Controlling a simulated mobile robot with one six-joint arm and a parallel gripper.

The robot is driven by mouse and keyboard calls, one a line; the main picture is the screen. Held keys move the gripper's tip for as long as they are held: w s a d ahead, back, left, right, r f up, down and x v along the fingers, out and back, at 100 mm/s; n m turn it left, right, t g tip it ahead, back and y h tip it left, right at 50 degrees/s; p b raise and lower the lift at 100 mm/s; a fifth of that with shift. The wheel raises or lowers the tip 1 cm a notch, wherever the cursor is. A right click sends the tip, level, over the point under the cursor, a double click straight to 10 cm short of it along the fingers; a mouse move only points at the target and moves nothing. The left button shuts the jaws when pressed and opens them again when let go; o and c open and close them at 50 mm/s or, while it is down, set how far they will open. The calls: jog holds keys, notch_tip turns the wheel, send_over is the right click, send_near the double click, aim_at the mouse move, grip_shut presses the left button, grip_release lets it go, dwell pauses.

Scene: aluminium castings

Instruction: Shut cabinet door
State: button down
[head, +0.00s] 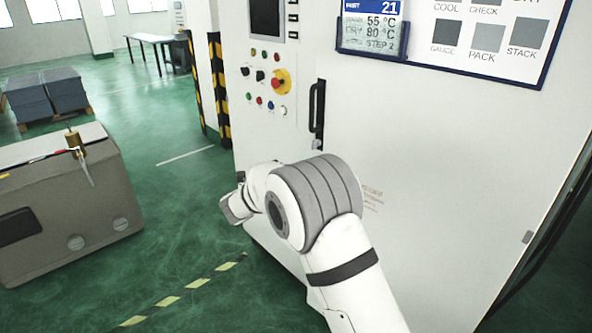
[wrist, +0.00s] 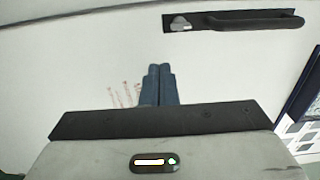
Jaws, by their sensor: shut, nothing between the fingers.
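The cabinet door (head: 450,190) is a large white panel with a black vertical handle (head: 317,108) on its left side and a lock below it. It looks flush or nearly flush with the cabinet front; I cannot tell whether a small gap remains. In the wrist view, the handle (wrist: 250,20) lies across the top, apart from my gripper (wrist: 158,72). My gripper is shut and empty, its blue-grey fingertips pointing at the white door (wrist: 220,70) beside faint red lettering. I cannot tell whether they touch it. In the head view my arm hides the fingers.
A framed board (head: 480,35) hangs on the door. A grey-brown crate (head: 65,210) stands at left, with a striped post (head: 220,90) behind. Green floor lies clear between crate and cabinet.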

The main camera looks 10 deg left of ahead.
jog(key=p+x, duration=0.2)
jog(key=x, duration=0.8)
jog(key=shift+w, duration=0.15)
jog(key=shift+w+d, duration=0.1)
